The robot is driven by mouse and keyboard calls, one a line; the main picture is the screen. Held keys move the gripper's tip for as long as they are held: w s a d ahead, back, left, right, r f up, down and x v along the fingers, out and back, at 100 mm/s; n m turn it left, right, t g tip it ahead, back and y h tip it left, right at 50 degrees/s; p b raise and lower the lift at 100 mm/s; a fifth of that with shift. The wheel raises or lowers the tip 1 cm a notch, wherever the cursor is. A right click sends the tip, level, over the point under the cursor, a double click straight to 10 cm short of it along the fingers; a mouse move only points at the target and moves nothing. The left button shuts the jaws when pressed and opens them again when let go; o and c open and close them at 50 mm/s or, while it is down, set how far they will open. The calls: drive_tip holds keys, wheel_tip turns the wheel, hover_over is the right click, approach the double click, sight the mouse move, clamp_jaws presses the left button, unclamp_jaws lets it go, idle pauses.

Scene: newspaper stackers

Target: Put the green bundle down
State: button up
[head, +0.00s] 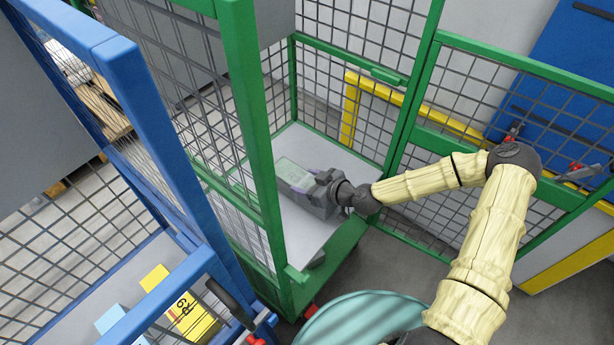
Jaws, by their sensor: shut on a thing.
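The green bundle (293,174) is a pale green block inside the green mesh cart. My gripper (310,187) is shut on it, low over the cart's light grey floor (304,238). My gripper covers the bundle's right end. I cannot tell whether the bundle touches the floor. My arm reaches in from the right through the cart's open front side.
The green cart's frame post (250,130) and mesh walls stand close around my gripper. A blue cart (150,140) at the left holds a yellow bundle (182,305) and a light blue bundle (112,320). A yellow rail (350,110) stands behind.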

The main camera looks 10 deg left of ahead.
idle(0.3)
drive_tip(key=o, duration=1.8)
drive_tip(key=shift+f, duration=0.15)
drive_tip(key=v, duration=1.2)
drive_tip(key=shift+p, duration=0.35)
drive_tip(key=shift+d, duration=0.1)
